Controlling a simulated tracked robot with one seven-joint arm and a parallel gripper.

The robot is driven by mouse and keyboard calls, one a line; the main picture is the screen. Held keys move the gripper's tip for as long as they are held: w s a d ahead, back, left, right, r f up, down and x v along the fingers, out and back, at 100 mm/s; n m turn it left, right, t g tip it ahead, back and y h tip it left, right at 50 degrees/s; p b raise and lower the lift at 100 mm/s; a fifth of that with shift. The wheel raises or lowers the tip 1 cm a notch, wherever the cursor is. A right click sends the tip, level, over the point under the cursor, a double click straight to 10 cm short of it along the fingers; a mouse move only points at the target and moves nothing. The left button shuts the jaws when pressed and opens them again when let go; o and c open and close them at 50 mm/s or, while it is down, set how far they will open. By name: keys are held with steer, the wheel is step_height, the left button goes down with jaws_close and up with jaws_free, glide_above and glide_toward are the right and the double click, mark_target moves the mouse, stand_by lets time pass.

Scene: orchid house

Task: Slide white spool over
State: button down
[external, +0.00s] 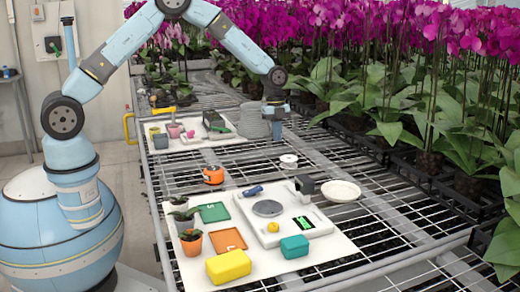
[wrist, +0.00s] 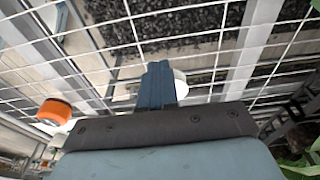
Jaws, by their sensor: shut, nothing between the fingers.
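The white spool (external: 288,161) lies on the wire-mesh bench (external: 350,225), to the right of the orange round object (external: 213,176). In the wrist view the white spool (wrist: 181,84) shows only in part, behind and to the right of my fingers. My gripper (external: 277,138) points down just above and a little behind the spool in the external view. Its blue fingers are closed together and empty; they also show in the wrist view (wrist: 158,75). I cannot tell whether the fingers touch the spool.
A white board (external: 175,225) in front holds a scale (external: 283,222), small trays, potted plants and yellow and teal boxes. A white bowl (external: 341,191) stands to the right. Orchids line the right side. Mesh around the spool is mostly bare.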

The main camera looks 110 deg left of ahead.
mark_target(290, 160)
steer(key=shift+s+a+f, duration=0.15)
steer(key=shift+a+f, duration=0.25)
steer(key=shift+f, duration=0.15)
steer(key=shift+s+a+f, duration=0.15)
steer(key=shift+a+f, duration=0.25)
steer(key=shift+f, duration=0.25)
steer(key=w+d, duration=0.8)
steer(key=shift+w+d+f, duration=0.2)
steer(key=shift+s+f, duration=0.15)
steer(key=shift+f, duration=0.45)
